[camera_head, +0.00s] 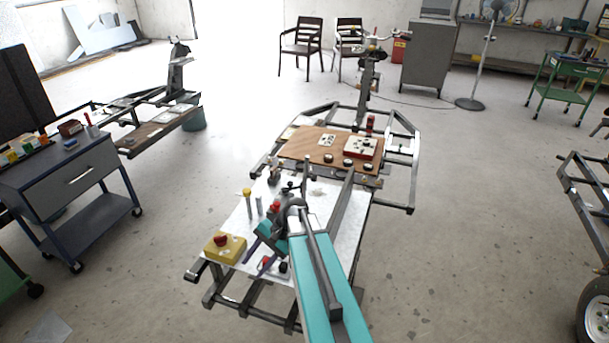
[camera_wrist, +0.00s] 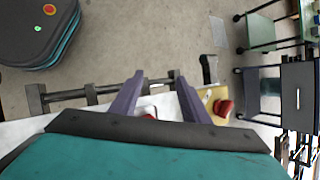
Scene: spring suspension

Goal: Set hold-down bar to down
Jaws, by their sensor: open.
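A white-topped bench (camera_head: 237,222) carries several small fittings. I cannot tell for sure which is the hold-down bar; a thin dark upright rod (camera_head: 306,174) stands near the bench's back, partly behind my arm. My gripper (camera_head: 257,258) is over the bench's front part, its purple fingers spread and empty. In the wrist view my gripper (camera_wrist: 158,88) is open, with a small red part (camera_wrist: 149,117) showing between the fingers near their base.
A yellow-topped post (camera_head: 247,194) and a grey post (camera_head: 260,204) stand on the bench left of my arm. A wooden board (camera_head: 300,150) with a red box (camera_head: 360,148) lies behind. A blue-grey cart (camera_head: 75,180) stands left.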

